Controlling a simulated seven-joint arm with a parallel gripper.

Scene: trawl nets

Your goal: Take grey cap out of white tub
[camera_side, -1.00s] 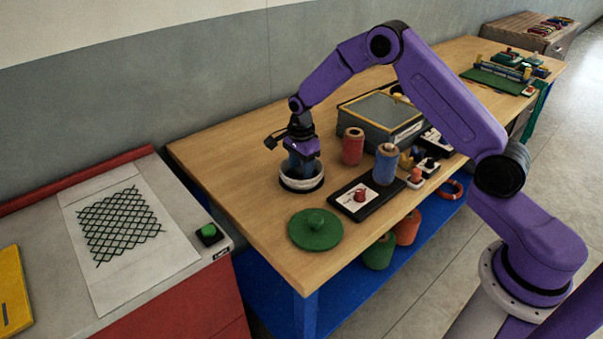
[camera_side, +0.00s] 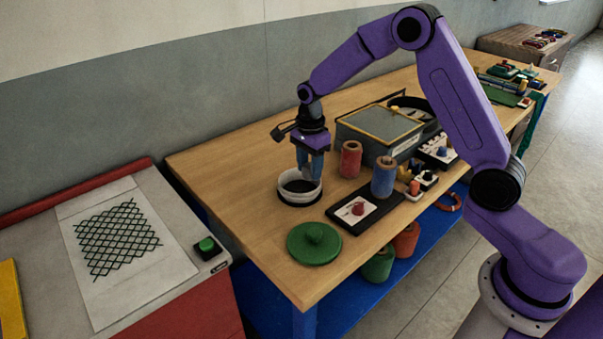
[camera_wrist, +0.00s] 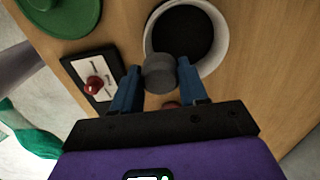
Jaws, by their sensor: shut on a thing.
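My gripper (camera_side: 311,174) is shut on a grey cap (camera_wrist: 160,73), a short round piece between its blue fingers in the wrist view. The fingers hide the cap in the side view. The white tub (camera_side: 300,199) stands upright on the wooden table, with a dark inside. In the wrist view the cap overlaps the near rim of the tub (camera_wrist: 222,42). In the side view the fingertips are at about the height of the tub's rim or just above it; the exact gap is hard to tell.
A green round lid (camera_side: 315,244) lies in front of the tub. A black board with a red knob (camera_side: 357,209), a red spool (camera_side: 350,160) and a blue spool (camera_side: 384,178) stand to the right. A glass-topped box (camera_side: 380,130) is behind. The table left of the tub is clear.

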